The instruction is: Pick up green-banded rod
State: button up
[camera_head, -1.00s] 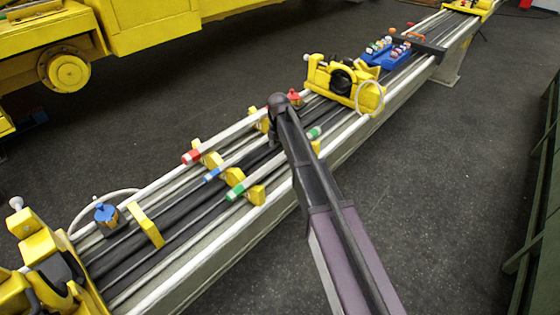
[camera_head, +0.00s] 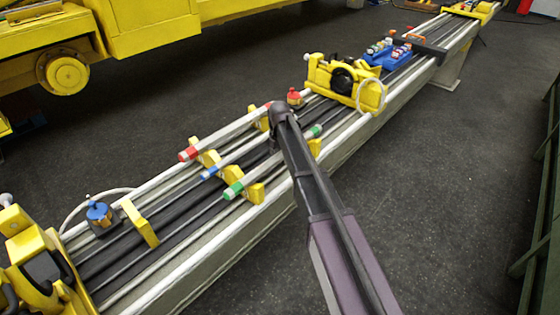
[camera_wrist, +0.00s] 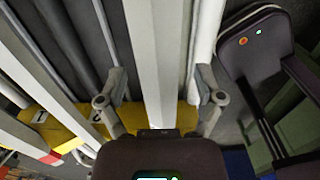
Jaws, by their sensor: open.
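The green-banded rod (camera_head: 262,169) lies along the boom on yellow supports, with a green band near each end, in the head view. My arm crosses in front of it, and my gripper is hidden there. In the wrist view my gripper (camera_wrist: 160,76) is open, with one finger on each side of a pale rod (camera_wrist: 157,45). That rod's ends and bands are out of view, so its colour cannot be told there. No finger clearly touches it.
A red-banded rod (camera_head: 222,137) and a blue-banded rod (camera_head: 233,158) lie beside it. Yellow supports (camera_head: 256,193) stand close by. A yellow carriage (camera_head: 340,80) sits farther up the boom (camera_head: 213,253). Dark floor lies on both sides.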

dwell(0.5)
grip_shut()
